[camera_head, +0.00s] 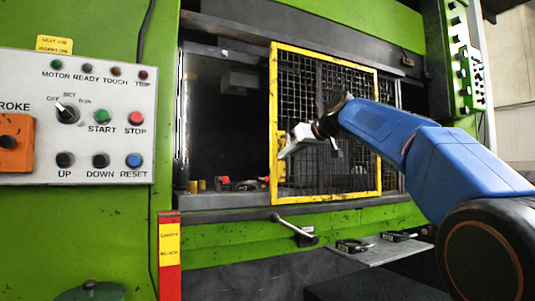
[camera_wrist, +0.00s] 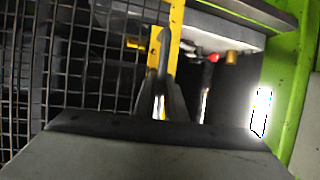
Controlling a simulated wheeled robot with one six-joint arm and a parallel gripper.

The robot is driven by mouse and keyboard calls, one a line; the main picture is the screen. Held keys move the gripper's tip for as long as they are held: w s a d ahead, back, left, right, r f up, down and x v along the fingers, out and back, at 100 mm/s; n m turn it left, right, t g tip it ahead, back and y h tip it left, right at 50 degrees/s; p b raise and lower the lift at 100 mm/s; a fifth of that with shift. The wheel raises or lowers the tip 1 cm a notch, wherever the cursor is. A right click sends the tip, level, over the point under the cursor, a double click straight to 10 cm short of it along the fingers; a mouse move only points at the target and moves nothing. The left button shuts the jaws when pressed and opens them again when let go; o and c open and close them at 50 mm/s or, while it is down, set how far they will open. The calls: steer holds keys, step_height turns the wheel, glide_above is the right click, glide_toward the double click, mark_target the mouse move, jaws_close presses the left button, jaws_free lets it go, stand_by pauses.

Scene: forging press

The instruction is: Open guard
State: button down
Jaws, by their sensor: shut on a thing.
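The guard, a yellow-framed black mesh panel (camera_head: 377,120), stands across the middle and right of the press opening. To its left the opening is uncovered and dark. My gripper (camera_head: 284,154) is at the guard's left upright, shut on the yellow guard handle (camera_head: 281,165), which is mostly hidden by the fingers. In the wrist view my gripper (camera_wrist: 165,92) reaches to the yellow upright, with the guard mesh (camera_wrist: 95,60) on the left and the open gap on the right.
A control panel (camera_head: 100,120) with several buttons is at the left. A red and yellow safety block (camera_head: 169,255) stands below it. A lever (camera_head: 296,230) juts from the green press front. Small red and yellow parts (camera_head: 225,183) lie inside the opening. A shelf (camera_head: 380,252) sticks out below.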

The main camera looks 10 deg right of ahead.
steer(key=w+d, duration=0.1)
steer(key=d, duration=0.5)
steer(key=w+d, duration=0.2)
steer(key=d, duration=0.4)
steer(key=w+d, duration=0.2)
steer(key=d, duration=0.4)
steer(key=shift+w+d, duration=0.15)
steer(key=shift+d, duration=0.05)
steer(key=c, duration=1.8)
jaws_free()
steer(key=v, duration=1.7)
steer(key=shift+d, duration=0.15)
